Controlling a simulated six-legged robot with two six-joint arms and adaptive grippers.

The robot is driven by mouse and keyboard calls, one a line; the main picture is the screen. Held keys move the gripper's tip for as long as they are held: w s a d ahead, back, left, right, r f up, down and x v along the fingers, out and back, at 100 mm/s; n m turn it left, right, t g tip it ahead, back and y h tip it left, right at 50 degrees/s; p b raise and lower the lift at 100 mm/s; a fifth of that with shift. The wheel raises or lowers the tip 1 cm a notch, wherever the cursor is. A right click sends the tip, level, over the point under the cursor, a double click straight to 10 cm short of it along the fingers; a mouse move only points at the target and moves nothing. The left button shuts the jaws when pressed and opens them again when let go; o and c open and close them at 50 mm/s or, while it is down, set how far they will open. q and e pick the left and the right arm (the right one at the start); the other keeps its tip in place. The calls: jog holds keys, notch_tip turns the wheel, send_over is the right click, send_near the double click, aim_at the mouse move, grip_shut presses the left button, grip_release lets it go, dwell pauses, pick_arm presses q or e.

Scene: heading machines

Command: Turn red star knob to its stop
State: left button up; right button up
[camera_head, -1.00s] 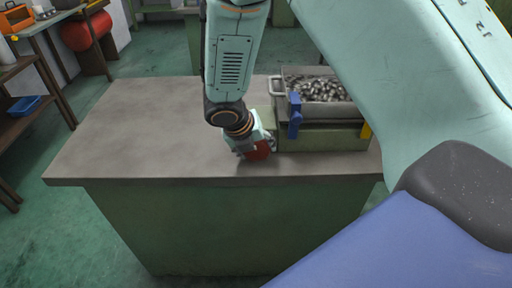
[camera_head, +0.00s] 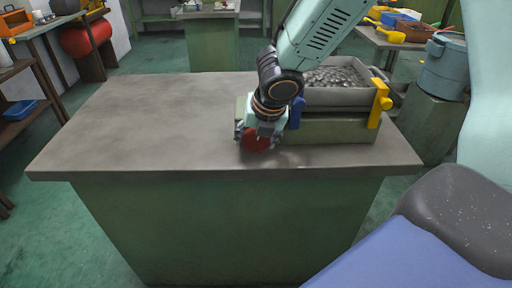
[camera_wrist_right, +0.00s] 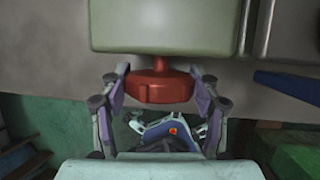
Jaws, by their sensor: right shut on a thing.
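The red star knob (camera_head: 256,142) is on the front left of a green box-shaped machine (camera_head: 335,131) on the workbench. My right gripper (camera_head: 257,136) is over the knob and hides part of it. In the right wrist view the red knob (camera_wrist_right: 158,88) sits between the two fingers of my right gripper (camera_wrist_right: 158,92), just off the green housing (camera_wrist_right: 165,28). The gripper is shut on the knob. My left gripper is not in view.
A grey tray of small metal parts (camera_head: 336,78) sits on top of the machine. A blue lever (camera_head: 297,112) and a yellow lever (camera_head: 380,103) stand at its front. The left part of the workbench (camera_head: 130,120) is clear.

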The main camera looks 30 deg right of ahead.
jog(key=shift+t+y+b, duration=0.3)
jog(key=shift+y+b, duration=0.2)
jog(key=shift+b, duration=0.25)
jog(key=o, duration=1.2)
jog(key=shift+w+d, duration=0.1)
jog(key=shift+c, duration=0.2)
jog(key=shift+r, duration=5)
jog(key=shift+c, duration=0.4)
